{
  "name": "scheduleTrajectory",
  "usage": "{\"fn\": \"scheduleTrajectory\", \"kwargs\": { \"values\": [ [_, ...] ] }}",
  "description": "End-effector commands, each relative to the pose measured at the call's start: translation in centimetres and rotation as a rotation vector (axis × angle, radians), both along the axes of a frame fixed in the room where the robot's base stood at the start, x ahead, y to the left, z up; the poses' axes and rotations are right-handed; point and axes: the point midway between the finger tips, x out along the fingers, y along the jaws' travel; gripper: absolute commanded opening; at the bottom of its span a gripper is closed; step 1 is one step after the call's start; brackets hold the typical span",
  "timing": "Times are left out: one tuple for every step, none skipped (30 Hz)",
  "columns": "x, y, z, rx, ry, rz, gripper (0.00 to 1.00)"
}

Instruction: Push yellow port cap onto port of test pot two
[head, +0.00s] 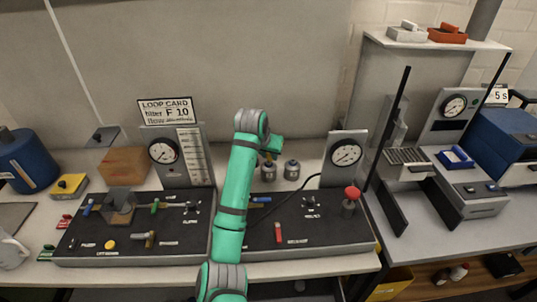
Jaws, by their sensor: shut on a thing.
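My green arm reaches over the bench from the front. My gripper (268,157) is small and partly hidden at its far end, shut on a small yellowish piece that looks like the yellow port cap, too small to be sure. It is right above the left one of two small grey pots (268,173). The other grey pot (292,170) stands just to the right, apart from the gripper. I cannot read which is test pot two. I cannot tell whether the held piece touches the left pot, and its port is not clear.
A black panel with a gauge (346,153) and a red knob (352,192) is at the right. A left panel carries a gauge (163,151), levers and a yellow round piece (110,244). A loop card (166,110) stands behind.

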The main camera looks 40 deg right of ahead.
Motion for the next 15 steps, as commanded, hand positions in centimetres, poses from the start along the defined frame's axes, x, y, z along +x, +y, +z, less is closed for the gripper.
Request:
{"fn": "scheduleTrajectory", "kwargs": {
  "values": [
    [0.07, 0.1, 0.01, 0.0, 0.0, 0.001, 0.0],
    [0.07, 0.11, 0.02, 0.0, 0.0, 0.002, 0.0],
    [0.1, 0.14, 0.01, 0.0, 0.0, 0.002, 0.0],
    [0.13, 0.2, 0.02, 0.0, 0.0, 0.002, 0.0],
    [0.16, 0.24, 0.0, 0.0, 0.0, 0.004, 0.0],
    [0.2, 0.28, 0.01, 0.0, 0.0, 0.004, 0.0],
    [0.24, 0.34, 0.0, 0.0, 0.0, 0.004, 0.0],
    [0.27, 0.38, 0.01, 0.0, 0.0, 0.004, 0.0],
    [0.31, 0.44, 0.0, 0.0, 0.0, 0.004, 0.0],
    [0.36, 0.48, 0.01, 0.0, 0.0, 0.004, 0.0],
    [0.38, 0.52, 0.01, 0.0, 0.0, 0.004, 0.0],
    [0.4, 0.54, 0.0, 0.0, 0.0, 0.004, 0.0],
    [0.41, 0.55, 0.0, 0.0, 0.0, 0.004, 0.0],
    [0.4, 0.55, 0.01, 0.0, 0.0, 0.002, 0.0],
    [0.38, 0.5, 0.01, 0.0, 0.0, 0.002, 0.0]
  ]
}}
